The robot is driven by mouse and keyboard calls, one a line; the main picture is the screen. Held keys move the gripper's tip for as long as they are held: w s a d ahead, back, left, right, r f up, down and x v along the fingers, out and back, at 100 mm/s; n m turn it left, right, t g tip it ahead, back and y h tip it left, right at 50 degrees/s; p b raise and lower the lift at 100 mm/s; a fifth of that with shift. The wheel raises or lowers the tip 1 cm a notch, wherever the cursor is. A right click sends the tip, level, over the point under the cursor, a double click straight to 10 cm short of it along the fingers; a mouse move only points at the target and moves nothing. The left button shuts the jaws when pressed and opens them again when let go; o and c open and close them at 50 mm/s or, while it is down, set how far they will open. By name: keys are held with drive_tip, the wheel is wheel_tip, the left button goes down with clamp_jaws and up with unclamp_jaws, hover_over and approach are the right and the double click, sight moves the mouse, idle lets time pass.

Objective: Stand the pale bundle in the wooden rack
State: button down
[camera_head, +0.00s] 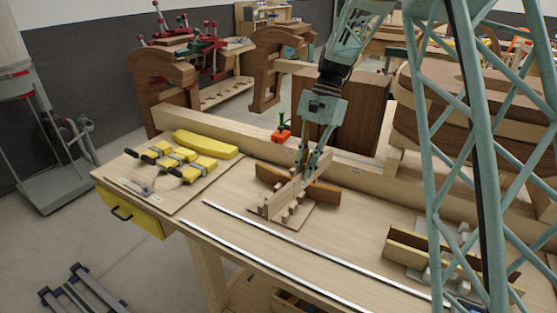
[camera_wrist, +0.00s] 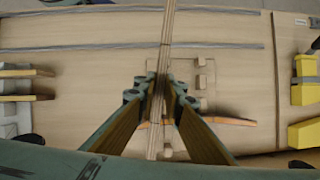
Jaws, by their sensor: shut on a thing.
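My gripper (camera_head: 304,172) points down over the workbench, and in the wrist view its two fingers (camera_wrist: 162,98) are shut on the pale bundle (camera_wrist: 168,32). The bundle is long, thin and striped, and runs up out of the top of the wrist view. The wooden rack (camera_head: 291,215) stands on the bench below the gripper, with pale notched blocks. In the wrist view the rack (camera_wrist: 202,80) shows beside and beneath the bundle. I cannot tell whether bundle and rack touch. The fingers hide part of both.
A reddish-brown bar (camera_head: 324,192) crosses behind the rack. Yellow clamps (camera_head: 200,168) lie on a board at the left. Metal rails (camera_head: 260,255) run along the front of the bench (camera_head: 350,240). Wooden pieces (camera_head: 405,248) stand at the right. A thick beam (camera_head: 250,140) runs behind.

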drive_tip(key=a+r+m+t+y+p, duration=0.1)
drive_tip(key=a+m+t+p, duration=0.4)
drive_tip(key=m, duration=1.1)
drive_tip(key=s+a+r+p, duration=0.1)
drive_tip(key=a+p, duration=0.2)
drive_tip(key=shift+t+p, duration=0.3)
drive_tip(key=shift+p, duration=0.1)
drive_tip(key=shift+a+f, duration=0.1)
drive_tip(key=shift+f, duration=0.05)
drive_tip(key=shift+f+b, duration=5.35)
drive_tip(key=shift+f, duration=0.6)
drive_tip(key=shift+f, duration=0.3)
drive_tip(key=c, duration=2.6)
unclamp_jaws()
drive_tip(key=shift+c, duration=0.2)
